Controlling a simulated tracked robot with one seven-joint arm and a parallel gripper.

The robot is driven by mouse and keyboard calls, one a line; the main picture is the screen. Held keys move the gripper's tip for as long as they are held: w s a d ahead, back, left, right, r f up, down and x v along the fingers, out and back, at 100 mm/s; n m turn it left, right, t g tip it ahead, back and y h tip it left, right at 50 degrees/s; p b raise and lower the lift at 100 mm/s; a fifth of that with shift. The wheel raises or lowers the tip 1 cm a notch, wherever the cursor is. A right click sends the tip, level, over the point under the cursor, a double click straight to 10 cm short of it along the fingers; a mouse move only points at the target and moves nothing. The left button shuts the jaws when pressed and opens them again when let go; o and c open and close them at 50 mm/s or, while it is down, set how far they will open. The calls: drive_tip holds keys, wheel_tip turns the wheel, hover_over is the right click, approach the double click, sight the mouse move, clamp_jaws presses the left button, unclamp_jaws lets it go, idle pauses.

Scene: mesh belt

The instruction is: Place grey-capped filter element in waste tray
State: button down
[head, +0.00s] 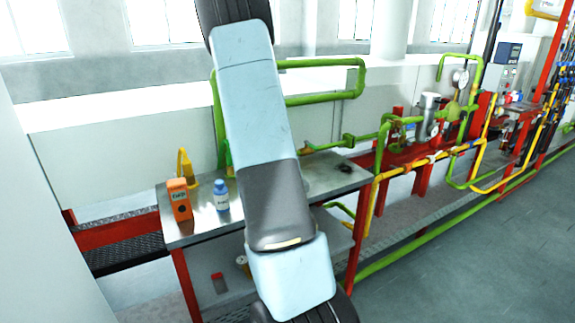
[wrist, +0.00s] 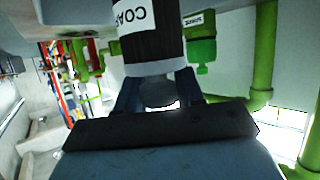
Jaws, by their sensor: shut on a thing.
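In the wrist view my gripper (wrist: 160,92) is shut on the filter element (wrist: 152,40). The element has a dark ribbed body, a white label with upside-down lettering starting "COA", and a pale grey end between my two dark blue fingers. Its far end runs out of the top of the picture. In the head view my arm crosses the middle, and the gripper and element do not show. I cannot make out a waste tray in either view.
In the wrist view a green fitting (wrist: 201,52) and a thick green pipe (wrist: 262,50) stand close by on the right.

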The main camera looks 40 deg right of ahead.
drive_tip(key=shift+f, duration=0.2)
drive_tip(key=c, duration=0.7)
unclamp_jaws()
drive_tip(key=s+a+r+n+t+y, duration=0.1)
drive_tip(key=s+a+r+n+y, duration=0.3)
drive_tip(key=a, duration=0.6)
drive_tip(key=a+r+y, duration=0.3)
drive_tip(key=a+r, duration=0.3)
drive_tip(key=a, duration=0.5)
drive_tip(key=s+a+r+n+t+y, duration=0.1)
drive_tip(key=s+a+r+n+y, duration=0.3)
drive_tip(key=a, duration=0.6)
drive_tip(key=s+a+r+n+g, duration=0.1)
drive_tip(key=s+a+r, duration=0.1)
drive_tip(key=s, duration=0.4)
drive_tip(key=s+a+r+n+g, duration=0.1)
drive_tip(key=s+a+r, duration=0.2)
drive_tip(key=s+a, duration=0.2)
drive_tip(key=s+a+r+n+g, duration=0.1)
drive_tip(key=s+a+r, duration=0.1)
drive_tip(key=s, duration=0.4)
drive_tip(key=shift+s+a+r+g, duration=0.3)
drive_tip(key=shift+a+r, duration=0.1)
drive_tip(key=shift+a, duration=0.25)
